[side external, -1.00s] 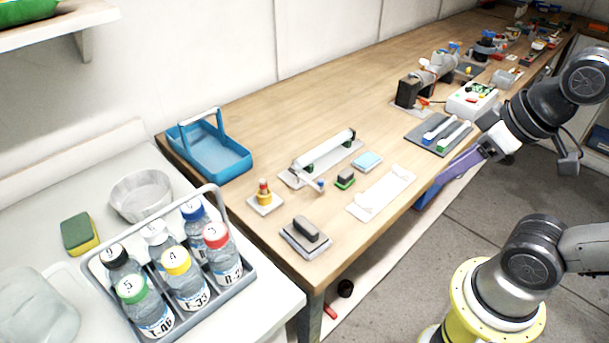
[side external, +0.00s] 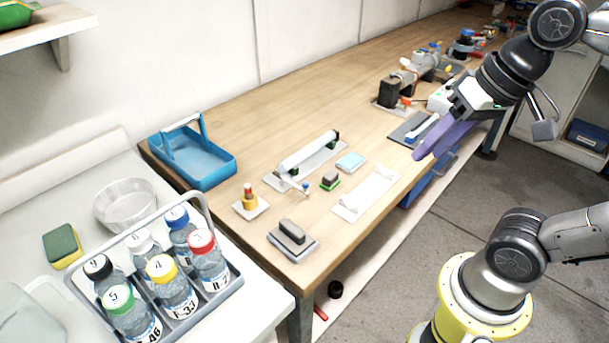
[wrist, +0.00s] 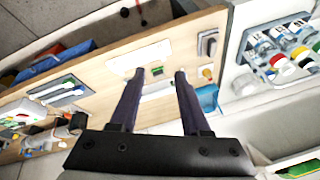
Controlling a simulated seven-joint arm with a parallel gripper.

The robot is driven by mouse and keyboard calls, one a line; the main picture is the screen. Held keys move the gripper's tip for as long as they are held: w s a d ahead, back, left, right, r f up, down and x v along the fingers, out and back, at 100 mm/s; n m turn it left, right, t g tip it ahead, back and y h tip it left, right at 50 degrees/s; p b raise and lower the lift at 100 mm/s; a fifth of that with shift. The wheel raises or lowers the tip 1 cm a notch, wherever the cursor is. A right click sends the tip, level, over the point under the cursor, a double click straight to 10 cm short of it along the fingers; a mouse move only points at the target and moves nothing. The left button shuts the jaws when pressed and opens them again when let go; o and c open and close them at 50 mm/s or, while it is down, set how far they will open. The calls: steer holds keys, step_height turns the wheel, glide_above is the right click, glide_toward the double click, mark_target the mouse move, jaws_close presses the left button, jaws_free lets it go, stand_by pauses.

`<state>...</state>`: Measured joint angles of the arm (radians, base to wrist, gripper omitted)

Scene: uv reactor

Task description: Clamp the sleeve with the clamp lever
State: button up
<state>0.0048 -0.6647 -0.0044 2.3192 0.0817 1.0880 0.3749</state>
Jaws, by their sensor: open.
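The sleeve (side external: 310,152) is a white tube with dark ends, lying on a pale base plate on the wooden bench. The clamp lever (side external: 304,187), a small arm with a blue tip, sits at the near end of that plate and sticks out from it. My gripper (side external: 418,156) has long purple fingers, is open and empty, and is in the air to the right of the sleeve. In the wrist view my gripper (wrist: 156,73) has its two fingers apart, with the sleeve (wrist: 158,88) partly between them. The lever is too small to make out there.
A blue basket (side external: 205,163) is to the left. A grey block on a tray (side external: 291,233) is near the front corner.

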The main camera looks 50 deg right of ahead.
steer(key=w+a+r+m+g+y, duration=0.1)
steer(key=w+r+m+g, duration=0.1)
steer(key=w+r+m, duration=0.3)
steer(key=m+g+y, duration=0.2)
steer(key=m+g, duration=0.1)
glide_above(306, 181)
steer(key=s+d, duration=0.1)
steer(key=d, duration=0.3)
step_height(306, 181, down, 3)
steer(key=shift+m+g, duration=0.5)
steer(key=shift+g, duration=0.2)
steer(key=w+x, duration=0.1)
steer(key=x, duration=0.5)
steer(key=w+d+x, duration=0.1)
steer(key=x, duration=0.5)
steer(key=w+d+f+x, duration=0.1)
steer(key=x, duration=0.5)
steer(key=shift+w+f, duration=0.1)
steer(key=shift+w, duration=0.2)
steer(key=shift+d, duration=0.1)
jaws_close()
